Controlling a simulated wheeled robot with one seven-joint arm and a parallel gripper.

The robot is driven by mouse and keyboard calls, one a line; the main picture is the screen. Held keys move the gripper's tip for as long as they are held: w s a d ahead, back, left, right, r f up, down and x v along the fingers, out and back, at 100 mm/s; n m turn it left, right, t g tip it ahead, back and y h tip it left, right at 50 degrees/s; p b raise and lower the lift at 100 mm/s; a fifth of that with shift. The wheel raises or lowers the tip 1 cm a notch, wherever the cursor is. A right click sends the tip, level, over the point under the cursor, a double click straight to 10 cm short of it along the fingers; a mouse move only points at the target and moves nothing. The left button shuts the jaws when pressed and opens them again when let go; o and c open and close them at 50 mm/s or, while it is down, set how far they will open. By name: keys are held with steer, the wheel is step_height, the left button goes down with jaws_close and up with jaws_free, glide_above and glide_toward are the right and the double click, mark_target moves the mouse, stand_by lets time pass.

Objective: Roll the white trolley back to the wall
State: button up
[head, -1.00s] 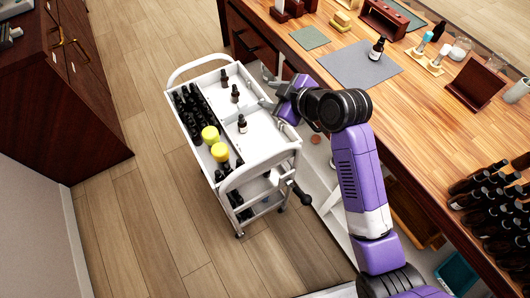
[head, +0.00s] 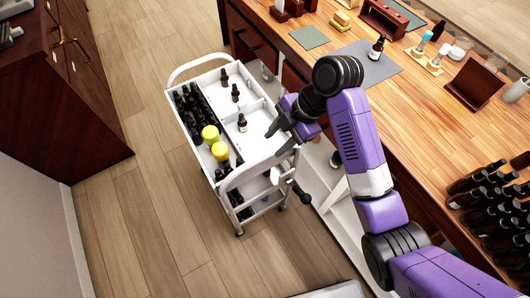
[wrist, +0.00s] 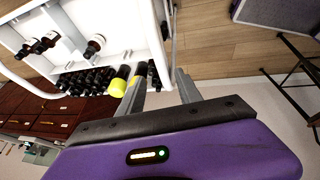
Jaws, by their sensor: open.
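The white trolley (head: 262,118) stands on the wood floor beside the workbench, with an arched handle at its near and far ends. Its top tray holds dark dropper bottles, several black bottles and two yellow-capped ones. My gripper (head: 277,131) is open and empty, over the tray's right side close to the near handle (head: 262,164). A grey wall (head: 28,215) is at lower left.
The workbench (head: 425,95) with bottles and stands is close along the trolley's right side. A dark wood cabinet (head: 95,125) stands at left. The floor (head: 135,225) between trolley, cabinet and wall is clear.

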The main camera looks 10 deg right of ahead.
mark_target(263, 157)
steer(key=shift+s+f, duration=0.1)
steer(key=shift+p+x, duration=0.6)
steer(key=shift+x, duration=3.25)
steer(key=shift+c, duration=0.2)
jaws_close()
